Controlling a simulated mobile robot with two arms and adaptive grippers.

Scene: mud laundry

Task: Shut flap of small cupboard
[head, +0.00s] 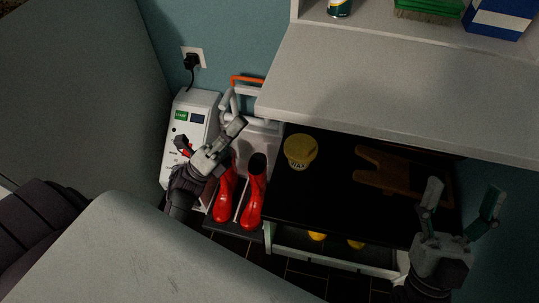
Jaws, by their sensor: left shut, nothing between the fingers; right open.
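The small cupboard (297,9) is at the top right of the head view, only partly in frame. Its pale flap (390,85) appears open, reaching out from the cupboard's bottom edge as a broad panel. My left gripper (240,124) is shut and empty, left of the flap's near left corner and apart from it in the picture. My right gripper (463,192) is open and empty, with its fingers spread upward, below the flap's front edge near the right. The flap's right end and the cupboard's upper part are outside the view.
The cupboard holds a can (340,7), a green brush (430,9) and a blue-white box (498,18). Below is a black-topped bench (325,200) with a yellow tub (300,151) and wooden bootjack (385,172). Red boots (253,200) and a white appliance (178,130) stand left.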

